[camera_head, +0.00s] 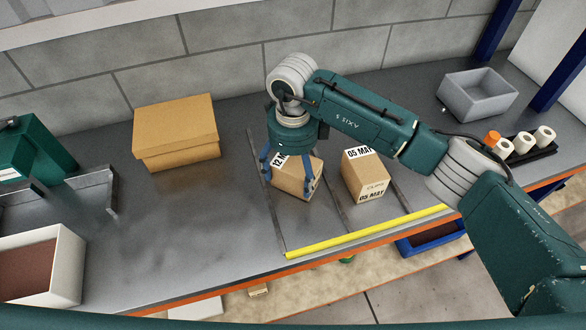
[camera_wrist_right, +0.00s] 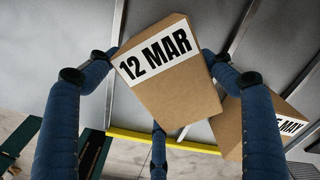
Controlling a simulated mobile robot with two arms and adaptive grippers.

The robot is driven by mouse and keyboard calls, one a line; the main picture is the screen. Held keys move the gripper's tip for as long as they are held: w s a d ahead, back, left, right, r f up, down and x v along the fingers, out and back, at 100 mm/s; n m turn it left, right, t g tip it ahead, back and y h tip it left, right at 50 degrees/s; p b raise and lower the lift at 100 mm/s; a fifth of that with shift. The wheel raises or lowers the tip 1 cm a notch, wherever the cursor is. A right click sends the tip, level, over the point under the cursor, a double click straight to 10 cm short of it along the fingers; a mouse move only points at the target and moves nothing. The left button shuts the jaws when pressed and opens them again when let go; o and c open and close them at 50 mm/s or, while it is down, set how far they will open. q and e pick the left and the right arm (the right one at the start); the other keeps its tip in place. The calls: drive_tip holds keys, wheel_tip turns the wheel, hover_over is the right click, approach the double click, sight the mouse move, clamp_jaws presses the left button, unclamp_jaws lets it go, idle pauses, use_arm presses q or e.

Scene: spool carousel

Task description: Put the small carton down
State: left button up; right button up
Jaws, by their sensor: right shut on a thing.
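The small carton (camera_head: 297,178) is brown with a white label reading "12 MAR". In the wrist view the carton (camera_wrist_right: 170,85) sits between the blue fingers, slightly tilted. My right gripper (camera_head: 287,174) is shut on it from above, over the marked lane of the bench; I cannot tell whether its underside touches the surface. A second carton (camera_head: 366,177) labelled "05 MAY" stands just to the right, apart from the held one in the head view. It also shows in the wrist view (camera_wrist_right: 262,124). My left gripper is not in view.
A yellow strip (camera_head: 365,231) runs along the front edge of the bench (camera_head: 190,215). A larger tan box (camera_head: 176,132) stands left at the back, a grey bin (camera_head: 477,95) back right. Spools (camera_head: 524,143) sit on a black rack. A white bin (camera_head: 62,265) is front left.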

drive_tip(key=shift+f, duration=0.15)
drive_tip(key=o, duration=1.6)
drive_tip(key=shift+r, duration=0.35)
wheel_tip(320, 180, up, 11)
drive_tip(key=b, duration=0.4)
drive_tip(key=shift+r, duration=0.4)
